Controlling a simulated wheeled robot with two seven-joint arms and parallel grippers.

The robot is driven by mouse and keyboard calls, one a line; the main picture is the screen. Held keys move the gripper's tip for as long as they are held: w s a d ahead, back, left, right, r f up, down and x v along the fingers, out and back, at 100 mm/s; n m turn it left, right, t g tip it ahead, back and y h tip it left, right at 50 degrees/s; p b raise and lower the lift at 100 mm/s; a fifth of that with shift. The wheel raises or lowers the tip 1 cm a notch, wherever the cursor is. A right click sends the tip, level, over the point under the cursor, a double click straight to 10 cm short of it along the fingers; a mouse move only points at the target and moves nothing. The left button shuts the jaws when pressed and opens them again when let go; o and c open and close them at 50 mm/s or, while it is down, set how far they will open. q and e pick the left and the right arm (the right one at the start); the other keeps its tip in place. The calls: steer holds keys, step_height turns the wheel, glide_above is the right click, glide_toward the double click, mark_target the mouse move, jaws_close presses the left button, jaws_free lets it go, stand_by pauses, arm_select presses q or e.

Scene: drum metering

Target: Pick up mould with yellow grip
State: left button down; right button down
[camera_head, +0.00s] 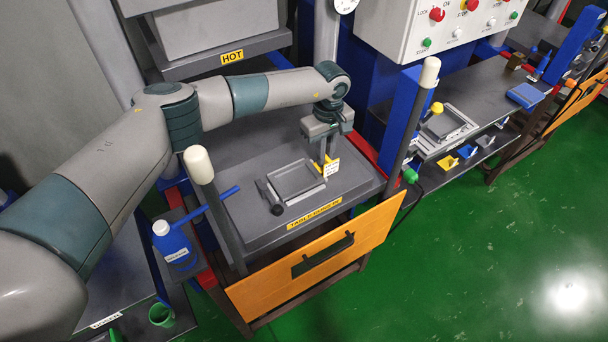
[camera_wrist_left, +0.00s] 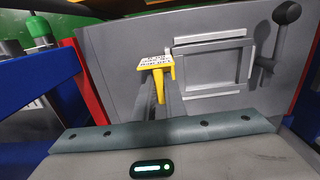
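The mould with yellow grip (camera_head: 450,127) is on the dark bench at the right in the head view, a grey frame with a round yellow knob at its left. My left gripper (camera_head: 325,152) is well left of it, above the drum table, pointing down. Its fingers (camera_wrist_left: 168,92) look close together on a small yellow tag (camera_head: 331,167) with printed text, seen at their tips in the wrist view (camera_wrist_left: 156,68). A grey mould with a black knob (camera_head: 297,180) lies flat beside the tag, also seen in the wrist view (camera_wrist_left: 212,68). My right gripper is not in view.
An orange panel (camera_head: 315,262) fronts the table. Posts with white caps (camera_head: 429,72) stand at its corners. A blue bottle (camera_head: 175,243) is at the left. Blue and yellow bins (camera_head: 467,151) sit by the right bench. A control box (camera_head: 440,25) is behind. Green floor is clear at right.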

arm_select(q)
steer(key=shift+r, duration=0.15)
steer(key=shift+w+r, duration=0.1)
steer(key=shift+r, duration=0.5)
steer(key=r, duration=0.2)
steer(key=d+r, duration=0.1)
steer(key=shift+s+r, duration=0.15)
steer(key=shift+s, duration=0.2)
steer(key=s+d+r, duration=0.6)
steer(key=d, duration=0.2)
steer(key=shift+s+d+r, duration=0.15)
steer(key=shift+s, duration=0.15)
